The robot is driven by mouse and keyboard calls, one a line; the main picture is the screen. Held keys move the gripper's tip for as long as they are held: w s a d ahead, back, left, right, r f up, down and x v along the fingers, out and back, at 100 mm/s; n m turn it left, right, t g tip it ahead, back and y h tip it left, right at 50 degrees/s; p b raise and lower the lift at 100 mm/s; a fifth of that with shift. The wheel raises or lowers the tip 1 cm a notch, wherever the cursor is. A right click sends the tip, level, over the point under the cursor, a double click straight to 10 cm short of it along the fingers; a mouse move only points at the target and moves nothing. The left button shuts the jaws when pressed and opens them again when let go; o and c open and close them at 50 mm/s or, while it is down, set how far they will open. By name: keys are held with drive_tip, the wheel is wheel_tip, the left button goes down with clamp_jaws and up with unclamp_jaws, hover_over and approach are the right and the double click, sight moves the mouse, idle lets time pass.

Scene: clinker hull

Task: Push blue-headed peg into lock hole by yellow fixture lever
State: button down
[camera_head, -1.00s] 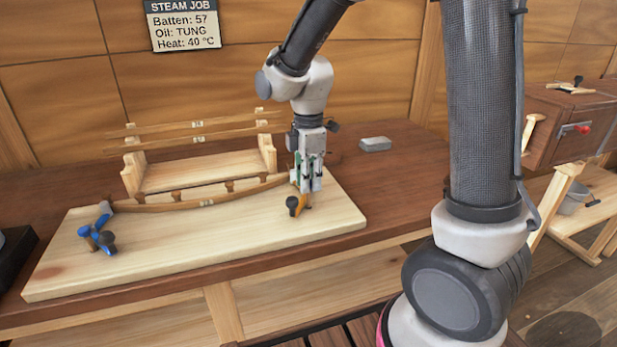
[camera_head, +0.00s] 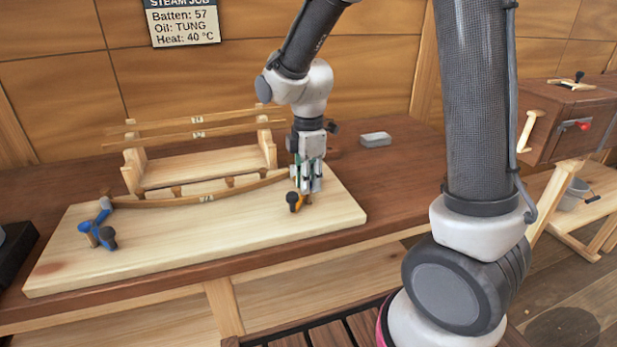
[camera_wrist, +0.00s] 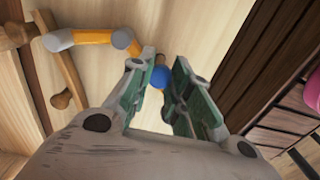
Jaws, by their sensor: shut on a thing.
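My gripper (camera_head: 309,188) points straight down over the right end of the pale board (camera_head: 225,235), beside the yellow fixture lever (camera_head: 297,200) with its dark knob. In the wrist view the peg's round blue head (camera_wrist: 161,77) shows between the fingertips, and my gripper (camera_wrist: 160,85) is shut on it. The yellow lever (camera_wrist: 92,37) with grey ends lies left of the head, its near end close to the left finger.
A bent batten (camera_head: 200,200) runs along the board to the blue fixture (camera_head: 98,225) at the left. A wooden rack (camera_head: 200,165) with battens stands behind. A grey block (camera_head: 375,139) lies at the back right. The board's front middle is clear.

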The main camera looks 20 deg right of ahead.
drive_tip(key=shift+f, duration=0.15)
drive_tip(key=c, duration=1.3)
unclamp_jaws()
drive_tip(key=shift+o, duration=0.2)
drive_tip(key=shift+r, duration=4.05)
drive_tip(key=shift+s+f+m, duration=0.1)
drive_tip(key=shift+s+m, duration=0.05)
drive_tip(key=shift+m, duration=0.95)
drive_tip(key=s+d+r+m+t, duration=0.2)
drive_tip(key=s+d+r+m, duration=0.1)
drive_tip(key=s+d+m, duration=0.4)
drive_tip(key=s+d+r+m+t, duration=0.2)
drive_tip(key=s+d+r+m, duration=0.2)
drive_tip(key=s+d+m, duration=0.3)
drive_tip(key=s+m, duration=0.1)
drive_tip(key=s, duration=0.3)
drive_tip(key=shift+s+d+r+m, duration=0.15)
drive_tip(key=shift+s+r+m, duration=0.05)
drive_tip(key=shift+r+m, duration=0.1)
